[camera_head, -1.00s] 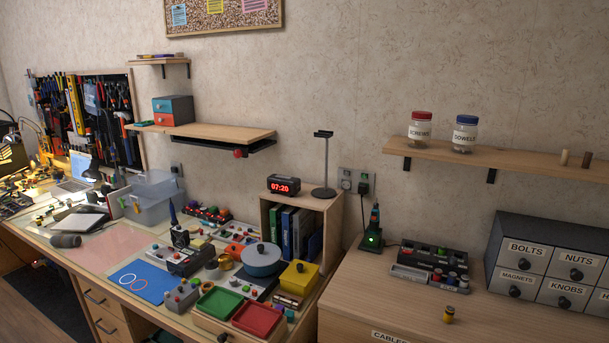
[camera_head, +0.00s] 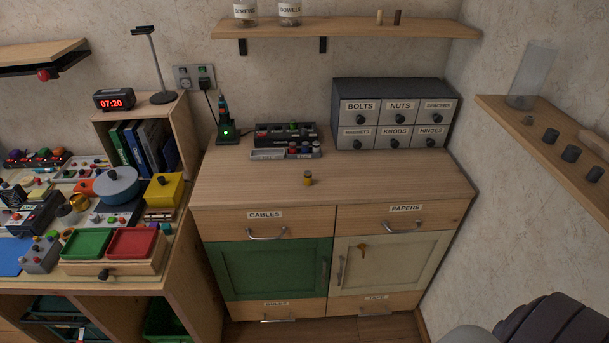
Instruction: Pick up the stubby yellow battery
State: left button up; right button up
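A small stubby yellow thing with a dark end, which looks like the yellow battery (camera_head: 308,179), stands alone on the wooden top of the cabinet (camera_head: 240,181). It is in front of the black and grey organiser trays. No gripper is near it. Neither gripper's fingertips show in the head view.
Behind it are a charger with a green light (camera_head: 228,132), a black organiser (camera_head: 262,139) and a labelled drawer unit (camera_head: 394,121). The cabinet top around the battery is clear. A dark ribbed shape (camera_head: 550,325) shows at the lower right. The cluttered desk is at left.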

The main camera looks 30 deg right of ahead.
aim_at(307, 174)
jog(key=i, duration=0.25)
jog(key=i+z, duration=0.4)
jog(key=i, duration=0.15)
jog(key=i+z, duration=0.45)
jog(key=i, duration=0.15)
